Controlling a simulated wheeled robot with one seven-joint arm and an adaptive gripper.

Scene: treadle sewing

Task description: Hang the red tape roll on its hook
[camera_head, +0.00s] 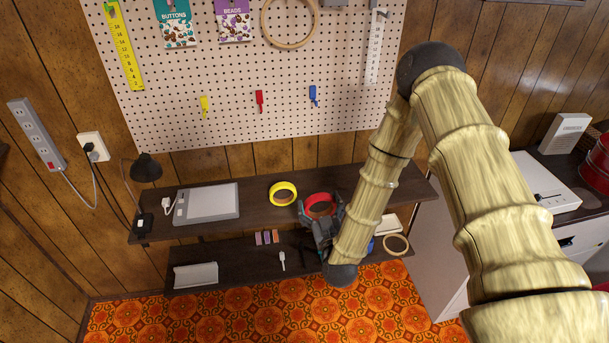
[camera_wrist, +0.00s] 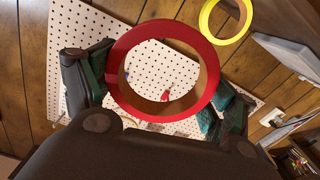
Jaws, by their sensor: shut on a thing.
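The red tape roll (camera_head: 320,197) is at the front right part of the upper shelf, held in my gripper (camera_head: 321,212). In the wrist view the roll (camera_wrist: 130,38) sits between the two dark fingers (camera_wrist: 160,95), its open hole facing the camera. Whether it touches the shelf cannot be told. The red hook (camera_head: 259,99) is on the pegboard, empty, up and left of the gripper. It also shows small through the roll's hole in the wrist view (camera_wrist: 165,95).
A yellow hook (camera_head: 204,103) and a blue hook (camera_head: 313,94) flank the red one, both empty. A yellow tape roll (camera_head: 283,194) lies on the upper shelf (camera_head: 255,211), left of my gripper. A grey tablet (camera_head: 207,204) and a black lamp (camera_head: 147,167) are further left.

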